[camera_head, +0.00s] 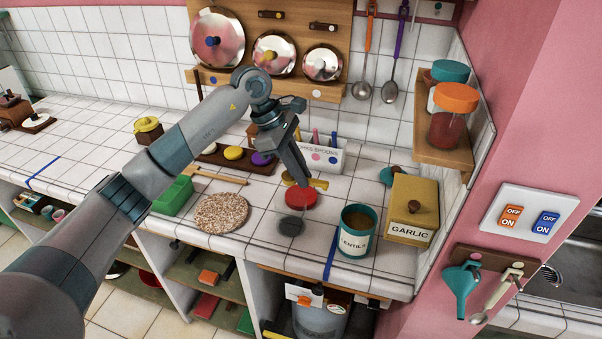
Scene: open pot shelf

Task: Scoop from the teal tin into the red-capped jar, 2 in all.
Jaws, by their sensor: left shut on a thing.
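The open teal tin (357,243), labelled LENTILS, stands on the counter at the right, with brown contents inside. A round red cap (301,200) shows to its left; I cannot tell how much jar is below it. My left gripper (303,179) points down just above and behind the cap. It is shut on what looks like a flat yellow piece (319,184); the rest of that piece is partly hidden by the fingers. My right gripper is not in view.
A dark round piece (291,225) lies in front of the red cap. A GARLIC box (413,208) stands right of the tin. A cork mat (222,213) lies left. A white spoon box (325,156) stands behind. A shelf (443,150) holds two lidded jars.

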